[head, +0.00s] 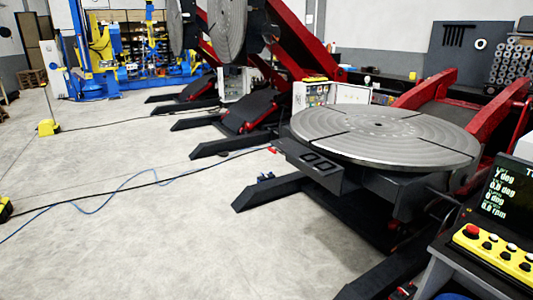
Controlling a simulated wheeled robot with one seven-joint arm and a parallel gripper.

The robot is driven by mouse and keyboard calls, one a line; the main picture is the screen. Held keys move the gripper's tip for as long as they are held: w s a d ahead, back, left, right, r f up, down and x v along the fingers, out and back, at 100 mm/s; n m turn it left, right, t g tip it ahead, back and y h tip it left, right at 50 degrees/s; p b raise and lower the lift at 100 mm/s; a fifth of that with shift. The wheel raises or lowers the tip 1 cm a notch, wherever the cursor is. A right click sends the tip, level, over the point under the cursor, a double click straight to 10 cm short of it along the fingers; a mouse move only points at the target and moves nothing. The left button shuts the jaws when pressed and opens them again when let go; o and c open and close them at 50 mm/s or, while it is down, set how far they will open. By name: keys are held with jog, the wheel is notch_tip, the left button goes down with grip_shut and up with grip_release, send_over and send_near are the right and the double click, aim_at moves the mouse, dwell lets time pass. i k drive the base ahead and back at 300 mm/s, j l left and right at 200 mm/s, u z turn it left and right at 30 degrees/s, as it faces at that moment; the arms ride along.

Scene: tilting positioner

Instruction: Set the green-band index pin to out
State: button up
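No index pin with a green band can be made out in the head view. The nearest tilting positioner has a round grey grooved table (430,148), lying about level. The positioner's red arms (497,115) rise behind the table at the right. My gripper is not in view.
A yellow button panel (478,256) and a display (508,192) stand at the lower right. Dark feet (265,192) reach over the floor. Black and blue cables (90,207) cross it at left. More positioners (231,30) stand behind. Floor at front left is mostly clear.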

aim_at(274, 151)
jog(key=i+j+u, duration=0.1)
jog(key=i, duration=0.6)
jog(key=i+u, duration=0.15)
jog(key=i, duration=0.55)
jog(key=i+u, duration=0.1)
jog(key=i, duration=0.6)
jog(key=i+l+u, duration=0.1)
jog(key=i, duration=0.6)
jog(key=i+l+u, duration=0.15)
jog(key=i, duration=0.55)
jog(key=i+l+u, duration=0.15)
jog(key=i+u, duration=0.15)
jog(key=i+l+u, duration=0.3)
jog(key=i, duration=0.2)
